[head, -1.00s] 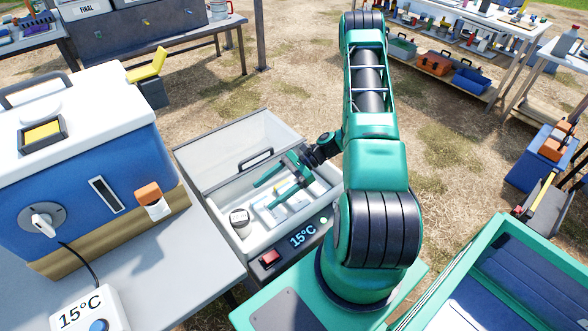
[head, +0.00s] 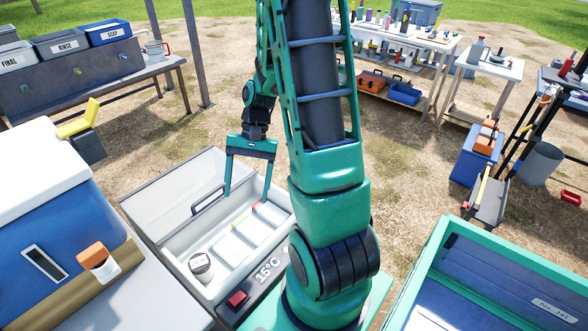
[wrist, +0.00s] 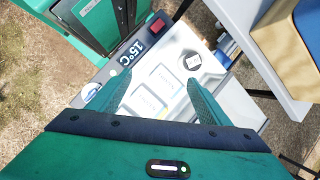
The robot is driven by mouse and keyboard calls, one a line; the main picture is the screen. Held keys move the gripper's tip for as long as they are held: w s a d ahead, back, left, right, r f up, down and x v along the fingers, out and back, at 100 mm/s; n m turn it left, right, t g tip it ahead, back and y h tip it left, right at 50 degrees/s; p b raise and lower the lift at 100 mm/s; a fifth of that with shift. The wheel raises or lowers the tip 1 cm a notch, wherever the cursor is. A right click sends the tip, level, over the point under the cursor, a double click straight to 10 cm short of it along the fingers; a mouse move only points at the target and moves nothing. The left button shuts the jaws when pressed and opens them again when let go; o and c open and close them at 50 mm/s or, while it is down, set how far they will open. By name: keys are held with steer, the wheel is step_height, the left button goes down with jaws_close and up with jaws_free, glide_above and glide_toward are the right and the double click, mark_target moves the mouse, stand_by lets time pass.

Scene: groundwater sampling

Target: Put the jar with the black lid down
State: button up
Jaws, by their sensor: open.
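The jar with the black lid (head: 201,267) stands upright inside the open white cool box (head: 180,242), at its left end in the head view. A pale label covers much of its lid. In the wrist view the jar (wrist: 193,62) shows beyond the fingertips, to the upper right. My gripper (head: 247,198) is open and empty, over the back part of the box, apart from the jar. Its two fingers (wrist: 156,95) point down, with pale flat packs (wrist: 147,90) between them in the wrist view.
The box front has a 15°C display (head: 268,270) and a red switch (head: 237,299). Its raised lid (head: 172,200) stands behind. A thin yellow stick (head: 240,217) lies among the packs.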

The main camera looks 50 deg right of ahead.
steer(key=s+d+r+n+t+h, duration=0.1)
steer(key=s+r+n+h, duration=0.3)
steer(key=s+r, duration=1)
steer(key=shift+s+d+r+h, duration=0.3)
steer(key=shift+s+d, duration=0.05)
steer(key=shift+s, duration=0.8)
steer(key=shift+w+f, duration=0.25)
steer(key=shift+w, duration=0.4)
